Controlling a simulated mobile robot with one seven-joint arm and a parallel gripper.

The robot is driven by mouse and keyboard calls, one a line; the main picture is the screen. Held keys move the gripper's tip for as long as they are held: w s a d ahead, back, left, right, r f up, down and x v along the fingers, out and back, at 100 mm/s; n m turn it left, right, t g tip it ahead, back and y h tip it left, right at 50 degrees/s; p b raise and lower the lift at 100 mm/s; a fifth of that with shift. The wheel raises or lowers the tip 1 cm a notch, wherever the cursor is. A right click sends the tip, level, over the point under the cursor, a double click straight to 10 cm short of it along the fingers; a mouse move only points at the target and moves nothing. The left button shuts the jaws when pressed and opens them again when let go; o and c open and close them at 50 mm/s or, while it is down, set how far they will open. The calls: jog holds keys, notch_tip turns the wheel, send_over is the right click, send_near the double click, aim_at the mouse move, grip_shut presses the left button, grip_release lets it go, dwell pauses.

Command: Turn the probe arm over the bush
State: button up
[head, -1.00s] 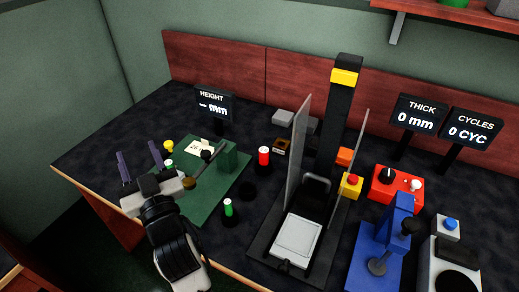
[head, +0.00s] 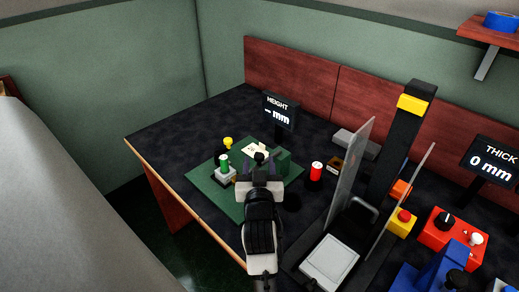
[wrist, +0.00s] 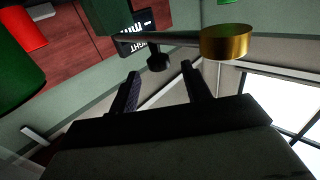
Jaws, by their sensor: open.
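The probe arm is a thin rod beside a green post (head: 284,163). It carries a black knob (head: 259,157) and a brass tip, clearest in the wrist view (wrist: 227,42). My gripper (head: 260,168) is open and empty at the knob. In the wrist view the knob (wrist: 158,62) shows in the gap between my fingertips (wrist: 162,72), and contact cannot be told. The green cylinder, apparently the bush (head: 223,161), stands upright on a pale block (head: 225,175) on the green base (head: 203,178).
A red cylinder (head: 316,171) stands right of the base. A clear guard panel (head: 350,175) and black column (head: 400,130) rise further right. The height display (head: 280,112) stands behind and reads "– mm".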

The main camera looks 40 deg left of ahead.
jog(key=p+x, duration=0.1)
jog(key=x, duration=0.5)
jog(key=shift+c, duration=0.5)
grip_shut()
